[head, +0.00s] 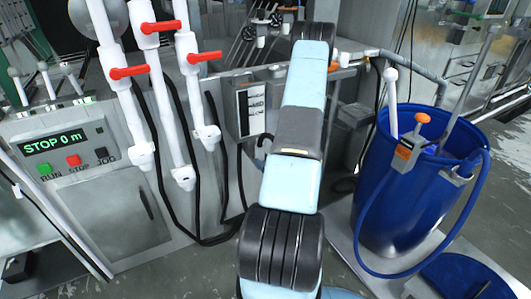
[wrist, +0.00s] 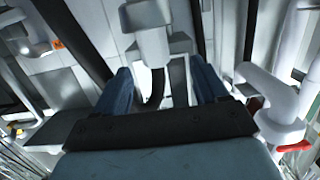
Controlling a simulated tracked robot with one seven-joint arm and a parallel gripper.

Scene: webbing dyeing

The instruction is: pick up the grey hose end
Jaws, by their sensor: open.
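I cannot clearly single out a grey hose end in the head view. In the wrist view, my gripper (wrist: 161,80) has its two blue fingers apart. A pale grey, blocky fitting (wrist: 150,40) shows just beyond the fingertips, near the top centre. A dark hose-like strip (wrist: 178,80) shows in the gap between the fingers. I cannot tell whether either is the hose end, and neither is visibly gripped. In the head view my own arm covers the middle and hides the gripper.
White pipes with red valve handles (head: 129,72) hang at the left beside a control panel (head: 65,150) reading "STOP 0 m". Black hoses (head: 197,200) droop behind them. A blue barrel (head: 400,205) with a blue hose (head: 362,225) stands at the right. Some floor shows at lower left.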

